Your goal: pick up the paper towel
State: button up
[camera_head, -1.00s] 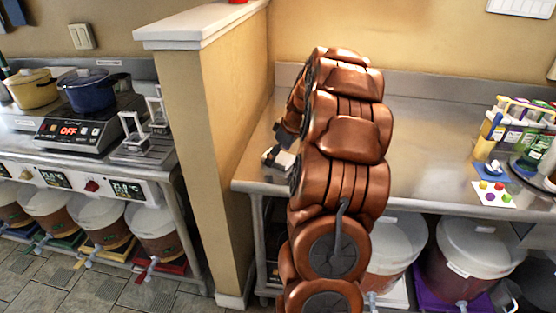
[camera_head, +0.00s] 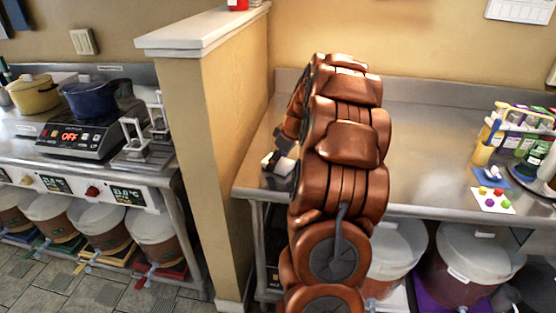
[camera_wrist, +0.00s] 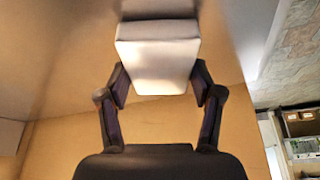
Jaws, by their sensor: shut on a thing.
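The paper towel shows in the wrist view as a white, block-shaped thing (camera_wrist: 158,55) between the two dark fingers. My gripper (camera_wrist: 158,84) is shut on it, one finger at each side of its near end. In the head view my copper-coloured arm hides most of the gripper. A small white and dark patch (camera_head: 283,165) shows left of the arm, by the counter's left end; I cannot tell whether it is the towel. Whether the towel touches the surface beyond it is unclear.
A tan partition wall (camera_head: 228,150) stands left of the metal counter (camera_head: 430,150). At the counter's right are a bottle caddy (camera_head: 522,125) and a card with coloured dots (camera_head: 494,199). Lidded buckets (camera_head: 475,265) stand below. The counter's middle is clear.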

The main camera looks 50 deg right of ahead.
jog(key=shift+r+b, duration=0.65)
jog(key=shift+r, duration=1.2)
jog(key=s+a+b, duration=0.1)
jog(key=s+a, duration=0.1)
jog(key=s, duration=0.5)
jog(key=s+a+r+b, duration=0.1)
jog(key=s+a+b, duration=0.1)
jog(key=s, duration=0.6)
jog(key=shift+a+r, duration=0.25)
jog(key=shift+a, duration=0.35)
jog(key=shift+s, duration=0.1)
